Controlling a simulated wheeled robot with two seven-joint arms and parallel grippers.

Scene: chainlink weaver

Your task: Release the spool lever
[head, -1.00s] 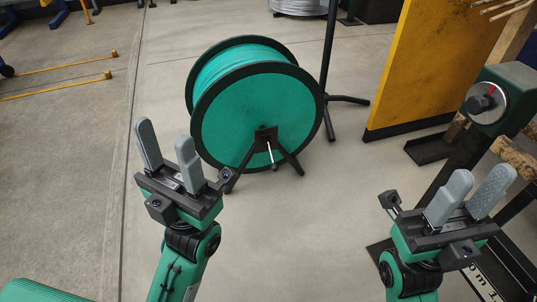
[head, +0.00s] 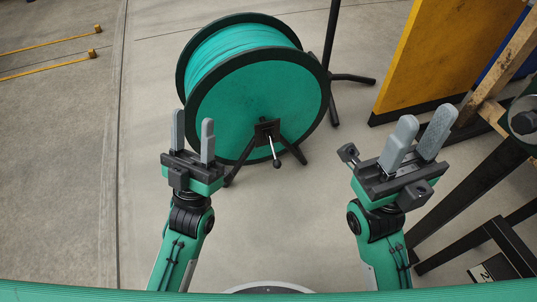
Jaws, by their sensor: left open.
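A large green spool (head: 258,103) with black rims stands on a black stand on the floor ahead of me. Its spool lever (head: 273,150), a thin bright rod with a dark knob, hangs down from a black block at the spool's hub, tilted slightly. My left gripper (head: 193,142) is open and empty, left of the lever and in front of the spool's lower left rim in the picture. My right gripper (head: 418,139) is right of the lever, its two grey fingers apart with nothing between them. Neither gripper touches the lever.
A yellow panel (head: 440,50) with a black base stands at the right. A dark machine frame (head: 470,190) is close beside my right arm. A black pole (head: 331,40) with feet stands behind the spool.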

